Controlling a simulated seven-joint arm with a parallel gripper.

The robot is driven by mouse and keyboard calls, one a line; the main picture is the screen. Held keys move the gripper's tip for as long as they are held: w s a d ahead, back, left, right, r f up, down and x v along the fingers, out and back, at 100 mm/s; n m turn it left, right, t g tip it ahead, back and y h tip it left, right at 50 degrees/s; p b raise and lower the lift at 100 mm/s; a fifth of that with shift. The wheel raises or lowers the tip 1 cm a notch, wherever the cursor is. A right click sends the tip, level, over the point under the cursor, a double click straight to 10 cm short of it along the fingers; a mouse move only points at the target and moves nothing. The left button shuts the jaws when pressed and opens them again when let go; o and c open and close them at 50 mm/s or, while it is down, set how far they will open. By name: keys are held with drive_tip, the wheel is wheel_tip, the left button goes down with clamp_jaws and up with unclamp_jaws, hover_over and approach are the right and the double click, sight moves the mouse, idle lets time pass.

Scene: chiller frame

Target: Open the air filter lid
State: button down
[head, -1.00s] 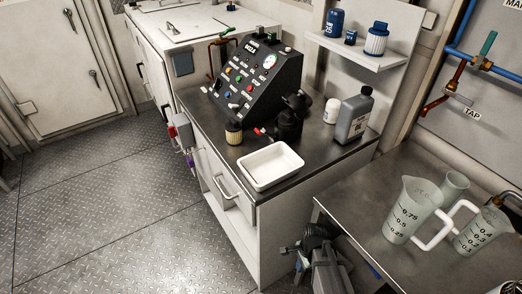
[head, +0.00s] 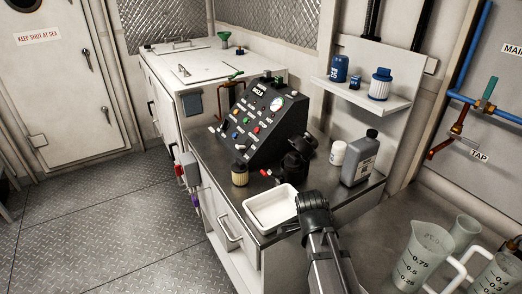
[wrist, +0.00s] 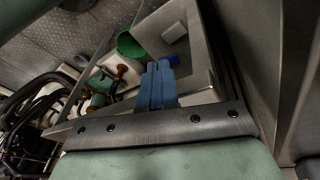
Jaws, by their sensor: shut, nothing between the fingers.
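The black canister (head: 294,163) beside the sloped control panel looks like the air filter housing. It stands upright on the dark counter, and its lid cannot be made out clearly at this size. A pale pleated filter element with a dark cap (head: 239,173) stands to its left, in front of the panel. My arm rises from the bottom of the head view to just right of the white tray, in front of and below the canister. My gripper's blue fingers (wrist: 157,86) are together and empty in the wrist view; its fingertips cannot be made out in the head view.
A white tray (head: 270,209) lies at the counter's front edge. A grey jug (head: 361,160) and white bottle (head: 338,153) stand right of the canister. Measuring beakers (head: 420,256) stand at right.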

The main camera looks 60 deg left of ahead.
drive_tip(key=w+a+r+t, duration=0.2)
drive_tip(key=a+r, duration=0.6)
drive_tip(key=r, duration=0.3)
drive_tip(key=s+a+r+n+t+y, duration=0.1)
drive_tip(key=s+a+r+n+t, duration=0.1)
drive_tip(key=a+r, duration=0.65)
drive_tip(key=s+a+r+n+t+y, duration=0.1)
drive_tip(key=s+a+r+n+t, duration=0.15)
drive_tip(key=a+r, duration=0.65)
drive_tip(key=w+a+f, duration=0.3)
drive_tip(key=w+f, duration=0.1)
drive_tip(key=f, duration=0.4)
drive_tip(key=shift+w+f, duration=0.2)
drive_tip(key=shift+w, duration=0.1)
drive_tip(key=shift+w+a, duration=0.1)
